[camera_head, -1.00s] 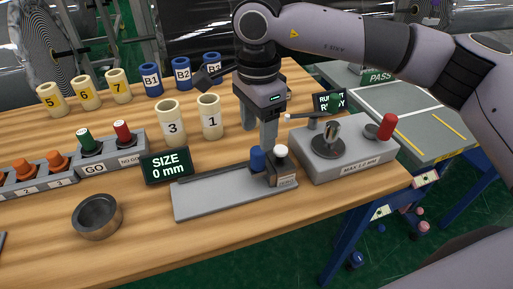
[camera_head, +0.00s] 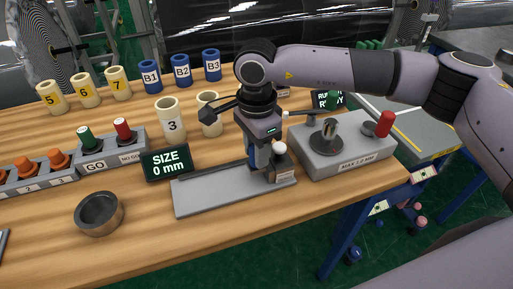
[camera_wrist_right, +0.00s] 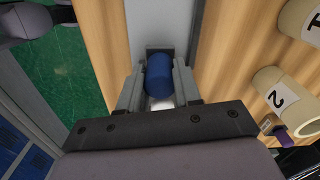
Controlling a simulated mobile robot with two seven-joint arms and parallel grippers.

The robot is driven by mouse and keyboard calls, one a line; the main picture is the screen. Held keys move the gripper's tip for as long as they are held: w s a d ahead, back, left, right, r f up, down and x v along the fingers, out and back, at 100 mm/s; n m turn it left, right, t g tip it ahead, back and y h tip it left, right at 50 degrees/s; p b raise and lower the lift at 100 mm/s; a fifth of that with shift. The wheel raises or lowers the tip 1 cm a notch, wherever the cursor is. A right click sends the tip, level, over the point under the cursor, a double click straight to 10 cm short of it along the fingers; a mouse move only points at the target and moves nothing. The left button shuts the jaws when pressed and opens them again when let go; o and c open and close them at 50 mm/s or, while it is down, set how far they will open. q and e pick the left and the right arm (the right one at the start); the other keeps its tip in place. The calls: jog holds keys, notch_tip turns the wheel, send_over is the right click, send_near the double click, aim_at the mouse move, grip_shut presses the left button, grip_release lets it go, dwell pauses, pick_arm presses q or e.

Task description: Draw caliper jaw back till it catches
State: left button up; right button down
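The caliper is a grey rail (camera_head: 215,193) lying on the wooden table in the head view. A blue post (camera_wrist_right: 159,80), apparently the jaw's handle, stands near its right end beside a small block with a white knob (camera_head: 279,147). My right gripper (camera_head: 262,165) is lowered over the post. In the right wrist view the post sits between the two fingers, one on each side; whether they press on it I cannot tell. My left gripper is not in view.
A grey box (camera_head: 345,150) with a metal cup and red knob stands close right of the rail. Cream rolls (camera_head: 171,121) and blue rolls (camera_head: 181,70) stand behind. A GO/NO GO block (camera_head: 98,158) and a dark bowl (camera_head: 99,214) are left. The table's front is mostly clear.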

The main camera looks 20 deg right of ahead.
jog(key=a+b, duration=0.4)
jog(key=a, duration=0.6)
jog(key=shift+s+a, duration=0.2)
jog(key=shift+a, duration=0.1)
jog(key=c, duration=1)
grip_release()
jog(key=shift+o, duration=1.1)
jog(key=shift+a, duration=0.1)
notch_tip(320, 180, up, 7)
jog(key=shift+r+b, duration=0.15)
jog(key=shift+b, duration=0.2)
